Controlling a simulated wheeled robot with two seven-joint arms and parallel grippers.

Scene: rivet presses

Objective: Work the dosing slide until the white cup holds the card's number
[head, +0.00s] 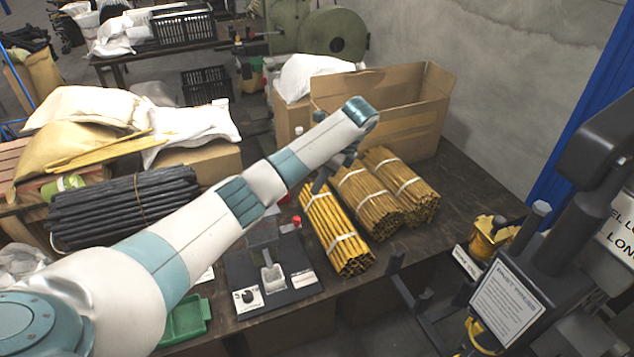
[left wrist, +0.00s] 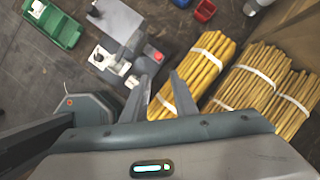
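The dosing station sits on a dark base plate (head: 312,292) on the bench. A clear-grey hopper (head: 262,238) stands at its back, with a red knob (head: 297,221) beside it. A small pale vessel (head: 272,276), perhaps the white cup, stands in front; its contents are too small to tell. A white card (head: 247,298) with a dark mark lies at the front left; I cannot read a number. My left gripper (head: 322,184) is above the bench near the yellow bundles, partly hidden by its arm. The left wrist view shows its fingers (left wrist: 161,92) apart and empty, with the red knob (left wrist: 158,57) beyond them.
Several yellow rod bundles (head: 337,228) lie right of the station. An open cardboard box (head: 415,120) stands behind them. A green tray (head: 187,322) is at the front left. Dark rods (head: 120,205) and sacks fill the left; a dark press stands at the right.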

